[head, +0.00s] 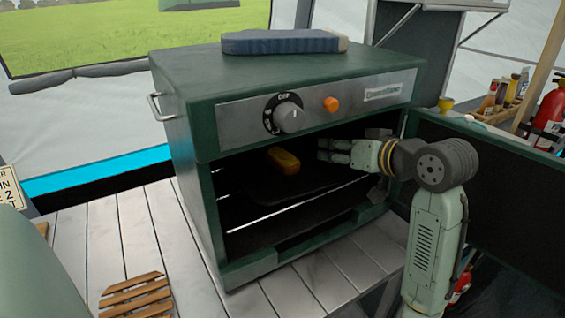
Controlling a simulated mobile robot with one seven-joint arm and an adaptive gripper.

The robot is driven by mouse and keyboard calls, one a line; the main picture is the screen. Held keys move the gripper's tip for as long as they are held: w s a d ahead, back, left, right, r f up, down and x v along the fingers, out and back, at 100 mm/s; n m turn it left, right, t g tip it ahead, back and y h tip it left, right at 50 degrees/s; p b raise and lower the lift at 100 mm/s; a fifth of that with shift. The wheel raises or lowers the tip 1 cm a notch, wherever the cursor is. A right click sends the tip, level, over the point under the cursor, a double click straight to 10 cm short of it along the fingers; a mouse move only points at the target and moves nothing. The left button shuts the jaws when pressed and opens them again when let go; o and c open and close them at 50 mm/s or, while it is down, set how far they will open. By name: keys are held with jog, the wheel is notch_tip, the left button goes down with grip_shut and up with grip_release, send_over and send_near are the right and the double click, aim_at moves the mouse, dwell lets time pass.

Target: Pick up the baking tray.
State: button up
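The baking tray (312,178) is a dark, flat tray inside the open green oven, resting on the rack. The tray's back and right edges are hard to make out in the dark.
The green oven (190,130) stands on a planked surface, its door (485,160) swung open to the right. A blue, brick-like object (283,42) lies on top. A wooden slatted piece (137,298) is at front left. Bottles and a red extinguisher (551,112) are at right.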

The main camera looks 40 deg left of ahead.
jog(key=p+x, duration=0.1)
jog(key=x, duration=0.4)
jog(key=shift+s+f, duration=0.2)
jog(key=shift+c, duration=0.5)
jog(key=shift+d, duration=0.1)
jog(key=c, duration=0.8)
grip_shut()
jog(key=shift+s, duration=0.1)
